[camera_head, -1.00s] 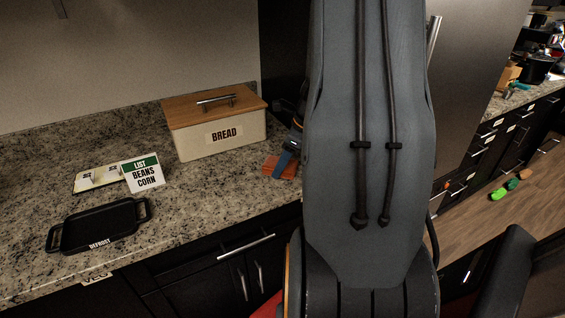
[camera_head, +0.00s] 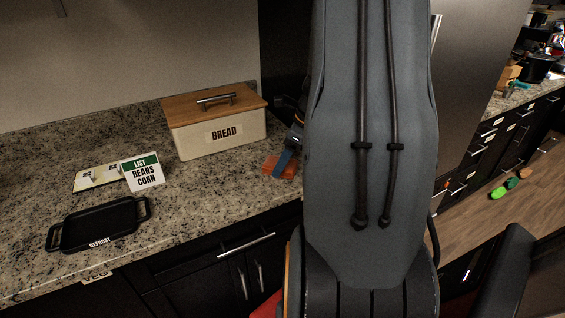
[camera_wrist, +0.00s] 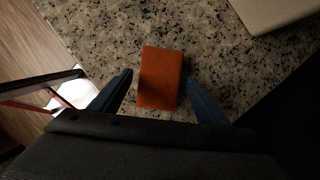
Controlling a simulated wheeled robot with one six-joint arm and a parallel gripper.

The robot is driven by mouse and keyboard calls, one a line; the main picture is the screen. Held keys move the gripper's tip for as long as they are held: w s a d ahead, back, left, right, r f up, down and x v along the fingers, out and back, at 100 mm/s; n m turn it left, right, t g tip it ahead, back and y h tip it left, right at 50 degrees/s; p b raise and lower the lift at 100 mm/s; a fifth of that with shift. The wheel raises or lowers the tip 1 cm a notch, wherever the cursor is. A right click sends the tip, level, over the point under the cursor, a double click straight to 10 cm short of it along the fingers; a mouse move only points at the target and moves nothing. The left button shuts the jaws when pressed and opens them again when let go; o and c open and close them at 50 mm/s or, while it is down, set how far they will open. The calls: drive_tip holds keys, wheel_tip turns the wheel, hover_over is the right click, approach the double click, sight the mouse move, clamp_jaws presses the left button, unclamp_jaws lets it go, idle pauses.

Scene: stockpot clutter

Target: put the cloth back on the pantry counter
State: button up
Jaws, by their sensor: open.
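The cloth (camera_wrist: 160,78) is an orange, folded rectangle lying flat on the speckled granite counter (camera_wrist: 215,60). In the wrist view it lies between and ahead of the two blue fingers of my gripper (camera_wrist: 160,98), which are open with a gap on either side. In the head view the cloth (camera_head: 287,169) shows at the counter's right part, right of the bread box, partly covered by my gripper (camera_head: 284,162). My arm hides the counter to the right of it.
A cream bread box (camera_head: 218,137) with a wooden lid stands left of the cloth. A list card (camera_head: 143,174) and a black defrost tray (camera_head: 98,226) sit further left. Several small coloured objects (camera_head: 512,184) lie on the floor at right.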

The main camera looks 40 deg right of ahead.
drive_tip(key=b+v, duration=0.1)
drive_tip(key=v, duration=1)
drive_tip(key=s+a+f+n+g+h, duration=0.1)
drive_tip(key=a+f+n, duration=0.2)
drive_tip(key=a+n, duration=1.2)
drive_tip(key=s+a+f+n+g+h, duration=0.1)
drive_tip(key=s+a+f+n, duration=0.1)
drive_tip(key=a+n, duration=1.2)
drive_tip(key=shift+a+f+n, duration=0.4)
drive_tip(key=shift+a+f, duration=0.05)
drive_tip(key=shift+a, duration=0.45)
drive_tip(key=shift+s, duration=0.1)
drive_tip(key=shift+f+g+b, duration=0.3)
drive_tip(key=shift+f+b, duration=0.55)
drive_tip(key=shift+f, duration=0.1)
